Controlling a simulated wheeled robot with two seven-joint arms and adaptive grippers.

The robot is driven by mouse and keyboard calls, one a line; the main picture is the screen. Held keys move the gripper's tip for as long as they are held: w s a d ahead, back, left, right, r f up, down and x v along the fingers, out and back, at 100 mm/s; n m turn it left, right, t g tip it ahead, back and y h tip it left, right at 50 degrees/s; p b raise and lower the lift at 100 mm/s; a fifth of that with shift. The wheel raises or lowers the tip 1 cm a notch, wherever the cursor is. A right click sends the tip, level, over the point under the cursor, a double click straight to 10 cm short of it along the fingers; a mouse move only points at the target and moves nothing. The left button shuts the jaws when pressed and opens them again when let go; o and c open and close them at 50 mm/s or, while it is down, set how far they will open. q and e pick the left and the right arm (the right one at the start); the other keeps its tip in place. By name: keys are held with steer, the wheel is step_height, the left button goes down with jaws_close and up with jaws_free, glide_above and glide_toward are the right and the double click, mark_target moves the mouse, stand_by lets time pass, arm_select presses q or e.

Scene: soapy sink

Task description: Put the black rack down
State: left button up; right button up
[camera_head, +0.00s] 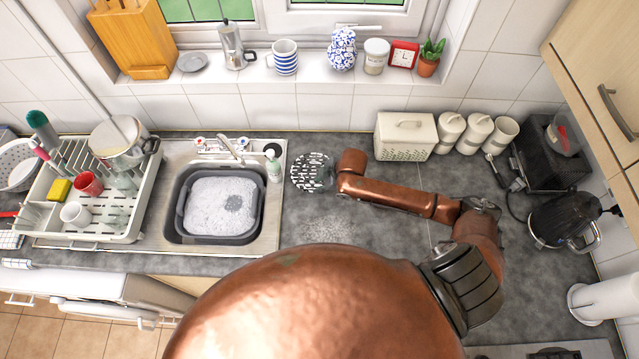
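A round black-and-white patterned piece (311,172) shows on or just above the worktop, right of the sink. It is the likeliest match for the black rack, but I cannot make out its form clearly. My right arm reaches across the worktop from the right. Its copper wrist end (351,162) is just right of the patterned piece. The fingers of my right gripper cannot be made out, so I cannot tell whether they hold anything. My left gripper is not in view.
The sink holds a dark basin (181,210) of soapy water, left of the patterned piece. A soap bottle (273,166) stands at the sink's right edge. A bread bin (405,137), canisters (449,131) and a kettle (562,221) stand right. Worktop in front of the patterned piece is clear.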

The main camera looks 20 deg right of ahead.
steer(key=v, duration=1.2)
steer(key=shift+b, duration=0.35)
